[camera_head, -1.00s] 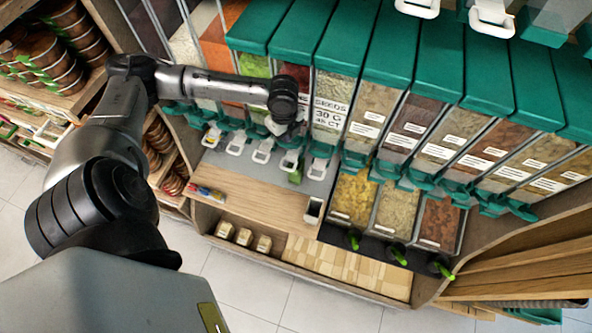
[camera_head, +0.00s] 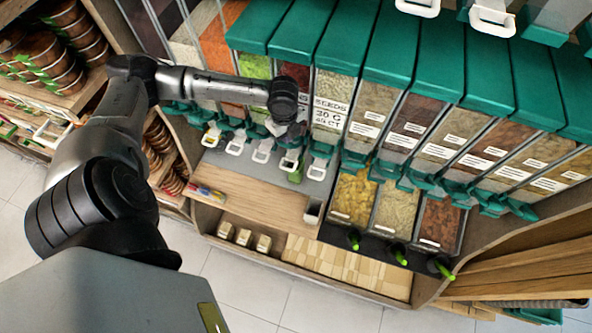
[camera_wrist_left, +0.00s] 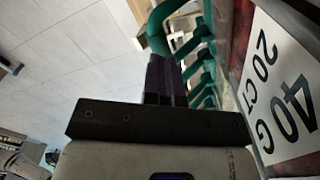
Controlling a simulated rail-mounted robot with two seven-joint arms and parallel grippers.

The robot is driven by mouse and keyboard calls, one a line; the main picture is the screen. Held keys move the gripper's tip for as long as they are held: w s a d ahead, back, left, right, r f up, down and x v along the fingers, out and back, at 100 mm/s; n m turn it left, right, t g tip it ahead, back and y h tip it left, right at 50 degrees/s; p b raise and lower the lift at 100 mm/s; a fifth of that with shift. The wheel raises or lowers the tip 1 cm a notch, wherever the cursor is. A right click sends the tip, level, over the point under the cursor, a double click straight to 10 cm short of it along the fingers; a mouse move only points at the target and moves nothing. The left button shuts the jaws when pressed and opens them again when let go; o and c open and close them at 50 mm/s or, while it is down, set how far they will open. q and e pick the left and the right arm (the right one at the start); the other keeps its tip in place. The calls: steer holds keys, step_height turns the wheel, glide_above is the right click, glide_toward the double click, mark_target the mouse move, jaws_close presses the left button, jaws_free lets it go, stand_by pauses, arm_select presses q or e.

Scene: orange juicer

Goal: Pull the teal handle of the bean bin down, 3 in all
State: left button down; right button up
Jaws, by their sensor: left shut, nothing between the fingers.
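A row of bins with teal lids stands along the shelf. Behind my left wrist in the head view is a bin with dark red contents (camera_head: 296,73). In the left wrist view a bin's label (camera_wrist_left: 283,88) reads 40 G, 20 CT. A curved teal handle (camera_wrist_left: 158,28) stands just beyond my left fingertips there. My left gripper (camera_wrist_left: 160,62) is shut and empty, its dark fingers together close to the handle; I cannot tell whether they touch. In the head view the left gripper (camera_head: 281,127) is small and partly hidden by its wrist. My right gripper is not in view.
More teal handles line up beyond the fingers in the left wrist view (camera_wrist_left: 205,75). White scoops or chutes (camera_head: 262,150) hang below the bins over a grey and wooden counter (camera_head: 255,197). Open bins (camera_head: 395,210) stand to the right. Tiled floor is clear in front.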

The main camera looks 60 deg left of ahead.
arm_select(q)
steer(key=shift+f, duration=1)
steer(key=shift+f+b, duration=0.2)
steer(key=shift+b, duration=0.1)
steer(key=f, duration=0.3)
steer(key=f+b, duration=0.1)
steer(key=shift+s+d+f, duration=0.2)
steer(key=shift+s+d, duration=0.1)
steer(key=shift+s, duration=0.1)
